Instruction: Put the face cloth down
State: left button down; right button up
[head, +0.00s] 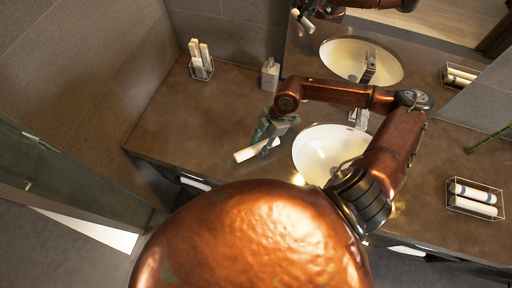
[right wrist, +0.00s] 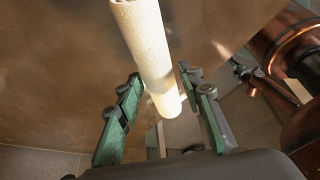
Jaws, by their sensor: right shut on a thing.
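The face cloth (head: 256,150) is a cream-white roll. My right gripper (head: 270,130) is shut on it, to the left of the basin, over the front left part of the brown counter (head: 190,120). In the right wrist view the roll (right wrist: 150,45) runs from the top edge down between the two green fingers (right wrist: 160,95). I cannot tell whether the roll touches the counter or hangs just above it. My left gripper is not in view.
A wire basket with upright rolls (head: 201,62) stands at the back left, near a soap dispenser (head: 270,75). The white basin (head: 325,150) is right of the cloth. Another basket with rolls (head: 474,199) stands at the right. The counter's left part is clear.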

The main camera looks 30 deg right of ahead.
aim_at(257, 148)
jog(key=shift+w+a+f, duration=0.15)
jog(key=shift+w+f, duration=0.2)
jog(key=shift+f, duration=0.1)
jog(key=f, duration=0.3)
jog(key=shift+w+p, duration=0.3)
jog(key=shift+f, duration=0.45)
jog(key=o, duration=1.1)
jog(key=shift+c, duration=0.2)
jog(key=shift+r, duration=0.1)
jog(key=b+v, duration=0.1)
jog(key=v, duration=0.9)
jog(key=shift+d+r, duration=0.25)
jog(key=shift+r, duration=0.1)
jog(key=shift+d+r, duration=0.15)
jog(key=shift+r, duration=0.35)
